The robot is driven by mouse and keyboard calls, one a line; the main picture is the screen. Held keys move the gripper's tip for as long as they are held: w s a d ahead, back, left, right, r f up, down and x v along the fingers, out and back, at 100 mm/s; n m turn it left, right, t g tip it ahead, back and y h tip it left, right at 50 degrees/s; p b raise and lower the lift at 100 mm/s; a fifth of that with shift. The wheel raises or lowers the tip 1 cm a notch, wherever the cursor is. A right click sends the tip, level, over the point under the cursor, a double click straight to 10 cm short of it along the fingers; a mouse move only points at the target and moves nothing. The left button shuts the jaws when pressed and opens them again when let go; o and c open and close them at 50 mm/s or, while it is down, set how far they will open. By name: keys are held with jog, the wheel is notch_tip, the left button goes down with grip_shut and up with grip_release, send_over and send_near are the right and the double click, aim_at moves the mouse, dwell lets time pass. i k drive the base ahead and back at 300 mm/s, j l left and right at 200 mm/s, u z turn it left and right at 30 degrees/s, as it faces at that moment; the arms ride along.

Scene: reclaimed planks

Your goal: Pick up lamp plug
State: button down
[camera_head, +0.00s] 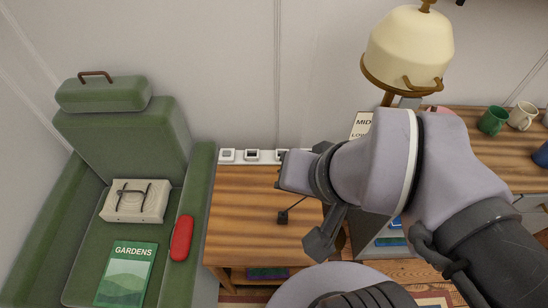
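A small dark block with a thin cord (283,217), which looks like the lamp plug, lies on the wooden side table (235,215). The cord runs up and right toward my arm. A lamp with a cream shade (410,48) and brass fittings stands behind my arm, which hides its lower part. My gripper (318,243) shows as a dark grey end piece below my wrist, to the right of and slightly below the plug in the picture, apart from it. I cannot make out both fingers or the gap between them.
White socket units (227,155) line the table's back edge by the wall. A green armchair (120,130) on the left holds a book (126,272), a red case (182,238) and a pale box (136,201). Mugs (493,120) stand on the right surface. The table's left part is clear.

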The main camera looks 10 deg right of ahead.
aim_at(283, 218)
jog(key=k+l+u, duration=0.2)
jog(key=l+u, duration=0.9)
jog(key=l, duration=0.2)
jog(key=k+l+u, duration=0.15)
jog(key=l+u, duration=0.2)
jog(key=k+l+u, duration=0.15)
jog(key=l+u, duration=0.2)
jog(key=l, duration=0.15)
